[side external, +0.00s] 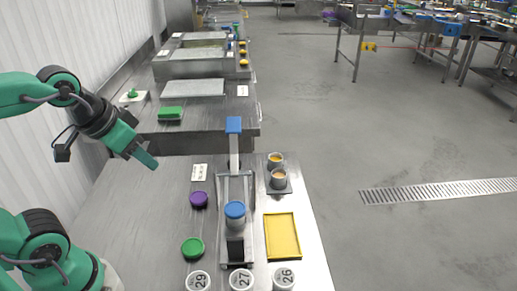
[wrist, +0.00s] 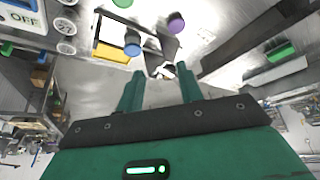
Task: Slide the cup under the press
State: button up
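The cup (side external: 235,220) is pale with a blue lid and stands upright on the press base, in front of the press's upright frame; its blue lid also shows in the wrist view (wrist: 132,43). The press (side external: 222,188) is a metal frame with a lever topped by a blue handle (side external: 233,125). I cannot tell exactly how the cup lines up with the press head. My gripper (side external: 148,158) is raised over the left part of the table, left of the press and away from the cup. In the wrist view its green fingers (wrist: 159,78) are apart with nothing held between them.
A purple lid (side external: 199,199) and a green lid (side external: 192,247) lie left of the press. A yellow tray (side external: 267,240) lies right of it. Numbered cups (side external: 241,281) line the front edge. Two orange-filled cups (side external: 279,179) stand at the back right. Bare table lies below my gripper.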

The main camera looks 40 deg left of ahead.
jog(key=shift+w, duration=0.1)
jog(key=shift+c, duration=0.4)
jog(key=m+g, duration=0.6)
jog(key=m, duration=0.3)
send_over(235, 238)
notch_tip(235, 238, down, 13)
jog(key=shift+a+r, duration=0.1)
jog(key=shift+f, duration=0.25)
jog(key=shift+f, duration=3.9)
